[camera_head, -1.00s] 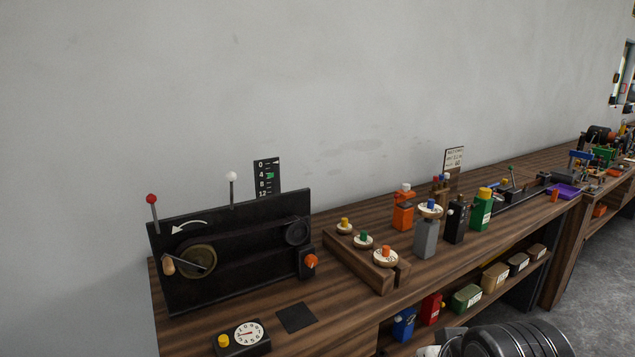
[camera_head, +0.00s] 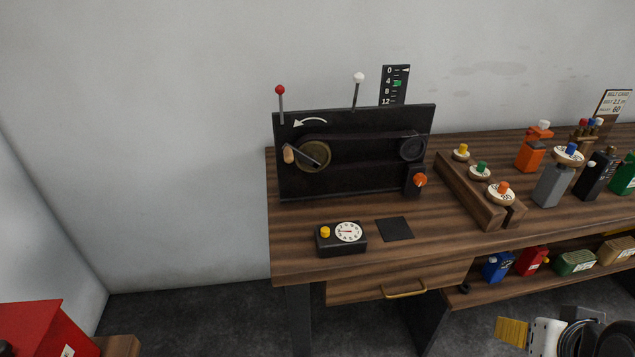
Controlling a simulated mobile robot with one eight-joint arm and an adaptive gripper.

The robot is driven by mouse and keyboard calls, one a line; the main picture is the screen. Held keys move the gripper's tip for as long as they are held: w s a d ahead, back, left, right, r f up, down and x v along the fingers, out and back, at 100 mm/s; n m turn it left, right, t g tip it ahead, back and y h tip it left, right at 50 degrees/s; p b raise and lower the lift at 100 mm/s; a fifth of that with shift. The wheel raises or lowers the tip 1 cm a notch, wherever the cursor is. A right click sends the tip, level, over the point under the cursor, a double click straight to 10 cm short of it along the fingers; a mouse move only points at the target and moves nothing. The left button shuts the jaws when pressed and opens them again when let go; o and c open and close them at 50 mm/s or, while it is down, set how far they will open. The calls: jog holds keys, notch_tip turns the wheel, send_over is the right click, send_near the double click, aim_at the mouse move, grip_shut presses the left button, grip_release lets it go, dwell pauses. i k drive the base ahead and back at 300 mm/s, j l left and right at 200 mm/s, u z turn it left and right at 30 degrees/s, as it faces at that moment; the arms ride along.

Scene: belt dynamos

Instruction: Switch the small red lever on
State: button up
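A thin lever with a small red ball knob (camera_head: 280,90) stands at the top left corner of a black upright panel (camera_head: 350,180) on the wooden bench. It points nearly straight up. A second lever with a white ball knob (camera_head: 358,78) stands farther right, leaning slightly right. The end of my arm with my gripper (camera_head: 545,335) shows at the bottom right edge, partly cut off, far from the red lever. Its fingers cannot be made out clearly, and I see nothing held.
The panel carries a crank wheel (camera_head: 313,156), a pulley and an orange knob (camera_head: 420,180). A black dial box (camera_head: 342,238) stands in front. A wooden block (camera_head: 470,196) with several knobbed discs stands right. A red box (camera_head: 30,335) is at lower left.

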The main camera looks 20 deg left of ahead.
aim_at(280, 90)
jog(key=u, duration=1.3)
